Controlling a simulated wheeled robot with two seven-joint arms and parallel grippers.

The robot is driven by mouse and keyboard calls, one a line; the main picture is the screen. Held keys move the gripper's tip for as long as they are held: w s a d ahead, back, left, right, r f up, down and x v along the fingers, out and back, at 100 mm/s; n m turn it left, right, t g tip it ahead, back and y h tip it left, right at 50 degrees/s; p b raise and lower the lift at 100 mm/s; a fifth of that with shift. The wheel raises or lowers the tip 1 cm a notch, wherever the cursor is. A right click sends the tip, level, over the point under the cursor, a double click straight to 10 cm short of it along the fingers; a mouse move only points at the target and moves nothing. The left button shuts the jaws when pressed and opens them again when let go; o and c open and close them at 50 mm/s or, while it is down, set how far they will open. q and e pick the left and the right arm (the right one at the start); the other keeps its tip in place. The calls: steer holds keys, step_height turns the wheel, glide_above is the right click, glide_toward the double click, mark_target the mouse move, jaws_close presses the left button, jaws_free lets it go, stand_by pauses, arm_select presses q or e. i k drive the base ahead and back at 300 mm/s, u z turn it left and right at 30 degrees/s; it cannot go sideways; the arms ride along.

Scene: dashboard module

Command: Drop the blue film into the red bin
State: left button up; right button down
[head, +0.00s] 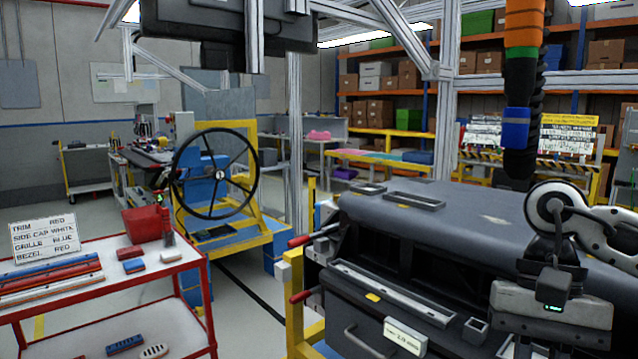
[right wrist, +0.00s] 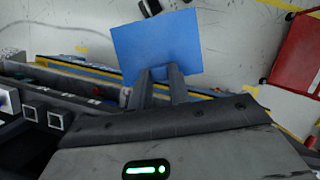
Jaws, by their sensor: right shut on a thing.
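The blue film (right wrist: 155,45) is a flat blue rectangle in the right wrist view. My right gripper (right wrist: 160,74) is shut on its near edge, and the sheet sticks out beyond the fingertips. In the head view my right gripper (head: 552,300) is at the lower right, in front of the dark dashboard module (head: 470,215). Its fingers and the film cannot be made out there. The red bin (head: 147,225) stands on the red cart (head: 190,262) at the left, far from my right gripper. My left gripper is in neither view.
The cart also carries a colour sign (head: 45,238), long trim strips and small red, blue and white blocks. A steering wheel (head: 215,173) on a yellow stand is behind it. A metal post (head: 294,130) and the module lie between cart and right gripper. A black hose hangs above.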

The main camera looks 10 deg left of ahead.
mark_target(150, 237)
steer(key=u, duration=1.15)
steer(key=i, duration=1.65)
steer(key=u, duration=0.7)
steer(key=i, duration=1.05)
steer(key=z, duration=0.1)
